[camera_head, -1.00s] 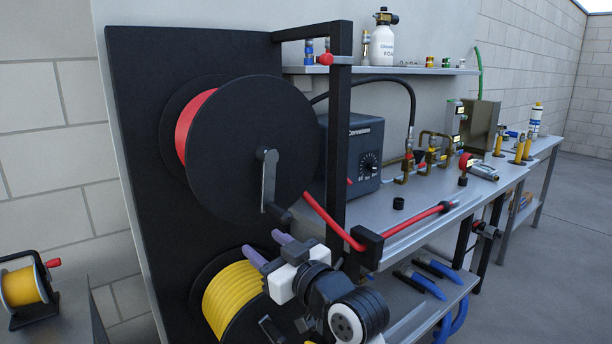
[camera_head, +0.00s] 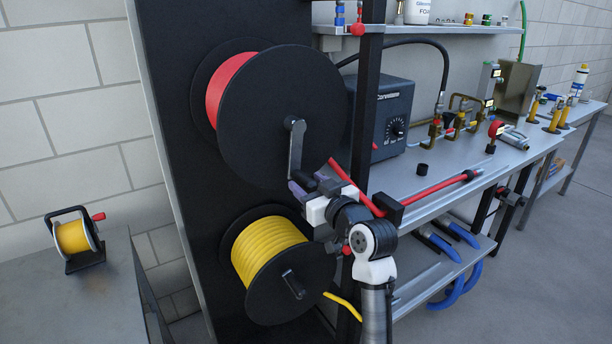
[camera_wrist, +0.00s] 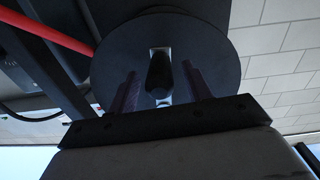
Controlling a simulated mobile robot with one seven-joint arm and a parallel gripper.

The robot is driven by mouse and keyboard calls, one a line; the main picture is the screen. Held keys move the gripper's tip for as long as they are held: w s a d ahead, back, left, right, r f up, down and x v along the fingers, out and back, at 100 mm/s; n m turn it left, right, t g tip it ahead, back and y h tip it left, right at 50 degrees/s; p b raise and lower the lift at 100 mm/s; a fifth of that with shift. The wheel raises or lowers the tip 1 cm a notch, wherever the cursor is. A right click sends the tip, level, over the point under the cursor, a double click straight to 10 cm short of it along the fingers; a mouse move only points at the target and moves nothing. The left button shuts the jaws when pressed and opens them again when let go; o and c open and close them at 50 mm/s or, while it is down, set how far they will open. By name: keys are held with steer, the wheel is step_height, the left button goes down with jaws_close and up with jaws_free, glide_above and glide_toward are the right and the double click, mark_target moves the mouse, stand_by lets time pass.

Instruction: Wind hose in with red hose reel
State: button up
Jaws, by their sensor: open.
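The red hose reel (camera_head: 260,115) has a large black disc, with red hose (camera_head: 225,88) wound behind it. Its crank arm (camera_head: 296,145) hangs down from the hub, with a dark handle (camera_head: 328,185) at its lower end. The red hose runs through a black guide block (camera_head: 387,208) onto the bench, its end (camera_head: 468,176) to the right. My gripper (camera_head: 302,185) is open at the crank handle. In the wrist view, the handle (camera_wrist: 159,72) appears between my two purple fingers (camera_wrist: 160,88), with a gap on each side. Contact is not visible.
A yellow hose reel (camera_head: 268,255) sits just below, with its own crank. A black frame post (camera_head: 367,120) stands right of the red reel. The bench (camera_head: 430,185) holds a dark grey box (camera_head: 385,112) and fittings. A small yellow reel (camera_head: 75,238) stands on the left table.

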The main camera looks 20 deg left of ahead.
steer(key=shift+x, duration=0.9)
steer(key=shift+c, duration=0.2)
jaws_close()
